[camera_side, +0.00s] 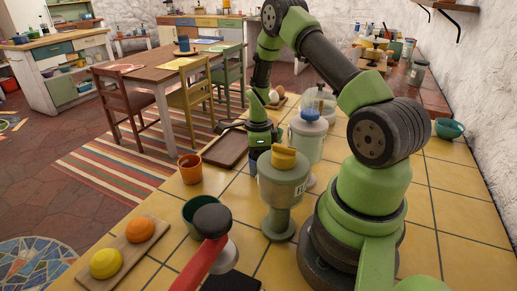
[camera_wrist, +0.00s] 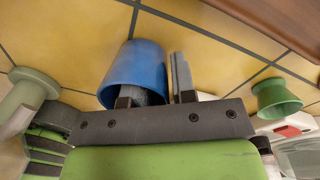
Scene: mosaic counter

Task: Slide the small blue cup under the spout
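The small blue cup (camera_wrist: 133,62) shows in the wrist view, just beyond my gripper (camera_wrist: 165,92). One dark fingertip is at the cup's open mouth and the other, grey, is just outside its right wall. I cannot tell whether they pinch the wall. In the side view my gripper (camera_side: 262,143) points down low over the counter behind the dispensers, its fingertips are hidden, and I cannot see the blue cup. A grey-green dispenser with a yellow lid (camera_side: 283,180) and a clear one with a blue lid (camera_side: 308,137) stand nearby. No spout is clearly visible.
A brown tray (camera_side: 226,148) lies left of my gripper. A terracotta cup (camera_side: 190,170), a green bowl (camera_side: 196,212) and a board with fruit (camera_side: 128,244) are nearer the camera. A flared green object (camera_wrist: 275,97) stands at right in the wrist view. Yellow tiles beyond the cup are clear.

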